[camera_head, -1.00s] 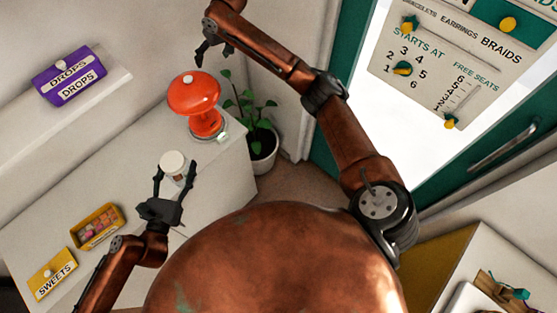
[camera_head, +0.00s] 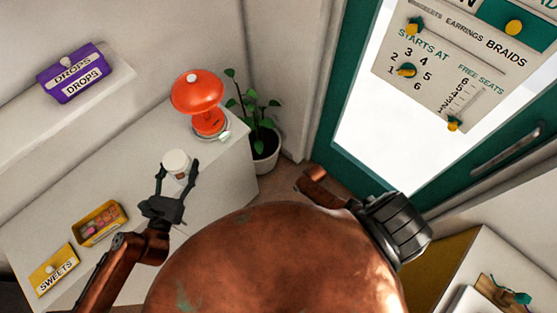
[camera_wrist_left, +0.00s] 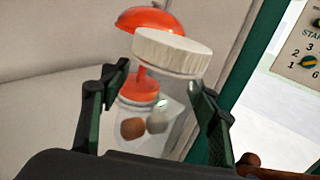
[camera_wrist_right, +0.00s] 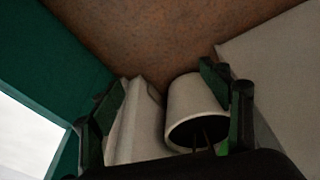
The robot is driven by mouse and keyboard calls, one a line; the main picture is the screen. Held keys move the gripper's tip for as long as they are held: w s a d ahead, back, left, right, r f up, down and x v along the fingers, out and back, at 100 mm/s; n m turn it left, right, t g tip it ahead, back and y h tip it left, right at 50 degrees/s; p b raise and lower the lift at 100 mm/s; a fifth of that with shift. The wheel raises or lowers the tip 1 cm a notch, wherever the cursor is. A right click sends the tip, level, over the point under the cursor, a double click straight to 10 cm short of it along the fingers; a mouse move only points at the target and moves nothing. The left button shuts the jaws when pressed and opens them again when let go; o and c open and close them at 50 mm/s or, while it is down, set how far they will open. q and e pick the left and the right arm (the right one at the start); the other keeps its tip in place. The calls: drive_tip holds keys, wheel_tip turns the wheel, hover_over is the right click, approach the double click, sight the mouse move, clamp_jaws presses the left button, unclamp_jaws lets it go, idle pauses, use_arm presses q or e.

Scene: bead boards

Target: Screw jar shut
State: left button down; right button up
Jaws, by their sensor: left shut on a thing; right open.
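My left gripper (camera_head: 176,180) is shut on a clear glass jar (camera_wrist_left: 157,88). In the left wrist view its fingers sit on both sides of the glass. A brown piece and a pale piece show inside or through the glass. A round cream lid (camera_wrist_left: 172,50) covers the jar's mouth; it also shows in the head view (camera_head: 176,162). I cannot tell how tightly it is screwed. My right gripper (camera_wrist_right: 165,112) is open and empty in the right wrist view. It is out of sight in the head view, away from the jar.
A red mushroom-shaped object (camera_head: 198,92) stands on the white counter (camera_head: 215,180) behind the jar. A potted plant (camera_head: 262,145) stands beyond its end. A yellow sweets tray (camera_head: 82,240) lies at left, and a purple drops box (camera_head: 70,72) sits on a ledge.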

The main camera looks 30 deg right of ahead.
sight(173, 176)
drive_tip(key=s+a+f, duration=0.2)
drive_tip(key=s+f, duration=0.1)
drive_tip(key=s, duration=0.9)
drive_tip(key=s+a+f+n+g, duration=0.1)
drive_tip(key=s+f, duration=0.3)
drive_tip(key=s, duration=0.9)
drive_tip(key=s+a+f, duration=0.3)
drive_tip(key=s+f, duration=0.1)
drive_tip(key=s, duration=0.8)
drive_tip(key=shift+s+a+n+g, duration=0.25)
drive_tip(key=shift+a+n+g, duration=0.05)
drive_tip(key=shift+a, duration=0.1)
use_arm(q)
drive_tip(key=shift+r, duration=0.1)
drive_tip(key=shift+s+y, duration=0.3)
drive_tip(key=shift+s, duration=0.1)
drive_tip(key=a+n+y, duration=0.1)
drive_tip(key=s+a+n+t+y, duration=0.2)
drive_tip(key=shift+a+r, duration=0.1)
drive_tip(key=shift+r, duration=0.15)
drive_tip(key=s+a+f+n+t+y, duration=0.1)
drive_tip(key=s+a+n+y, duration=0.1)
drive_tip(key=a+y, duration=0.2)
drive_tip(key=s+a+n+t+y, duration=0.1)
drive_tip(key=s+a+n+y, duration=0.1)
drive_tip(key=a, duration=0.6)
drive_tip(key=shift+a+f+n+y, duration=0.2)
drive_tip(key=shift+f+n+y, duration=0.25)
drive_tip(key=shift+y, duration=0.55)
